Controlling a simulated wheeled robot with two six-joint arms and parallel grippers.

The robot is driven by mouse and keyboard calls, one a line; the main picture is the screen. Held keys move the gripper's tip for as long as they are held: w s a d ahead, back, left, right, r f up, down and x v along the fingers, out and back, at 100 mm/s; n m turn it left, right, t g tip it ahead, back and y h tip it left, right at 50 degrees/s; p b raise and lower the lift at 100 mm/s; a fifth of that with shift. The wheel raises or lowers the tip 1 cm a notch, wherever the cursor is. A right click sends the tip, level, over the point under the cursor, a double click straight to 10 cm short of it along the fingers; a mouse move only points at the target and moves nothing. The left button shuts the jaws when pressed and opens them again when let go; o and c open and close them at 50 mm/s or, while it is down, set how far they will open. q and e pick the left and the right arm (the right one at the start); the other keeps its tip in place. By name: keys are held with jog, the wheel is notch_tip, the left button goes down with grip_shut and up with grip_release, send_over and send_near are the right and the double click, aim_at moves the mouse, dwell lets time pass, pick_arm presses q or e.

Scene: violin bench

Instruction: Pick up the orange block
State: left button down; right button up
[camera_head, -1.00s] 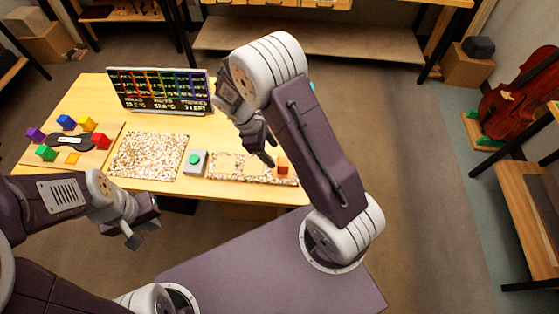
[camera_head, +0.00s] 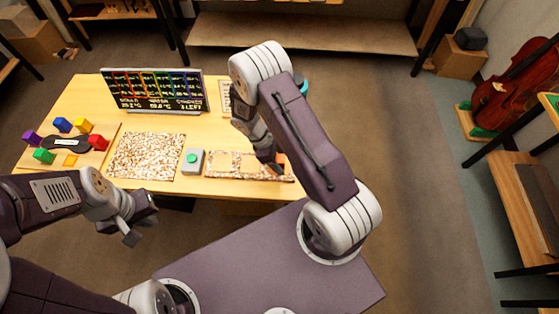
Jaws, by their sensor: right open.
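The orange block (camera_head: 281,159) is on the speckled strip at the table's right end, partly hidden by my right gripper. My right gripper (camera_head: 271,165) is open, its fingers pointing down at the block; I cannot tell whether they touch it or stand around it. My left gripper (camera_head: 137,225) hangs in front of the table's near edge, away from all the blocks; its jaw state is unclear.
A wooden board (camera_head: 40,163) at the left holds red (camera_head: 97,142), yellow, blue, purple and green blocks and a flat orange piece. A speckled mat (camera_head: 146,156), a grey box with a green button (camera_head: 192,160) and a marked black panel (camera_head: 152,92) share the table.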

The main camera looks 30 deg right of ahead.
aim_at(281, 160)
grip_shut()
jog(key=shift+r, duration=0.1)
jog(key=shift+r, duration=0.25)
jog(key=r, duration=0.2)
jog(key=s+r+b, duration=0.1)
jog(key=r, duration=0.1)
jog(key=s+r+b, duration=0.1)
jog(key=s+r, duration=0.5)
jog(key=s, duration=0.4)
jog(key=shift+s+d+r, duration=0.2)
jog(key=shift+s+d, duration=0.05)
jog(key=shift+s, duration=0.1)
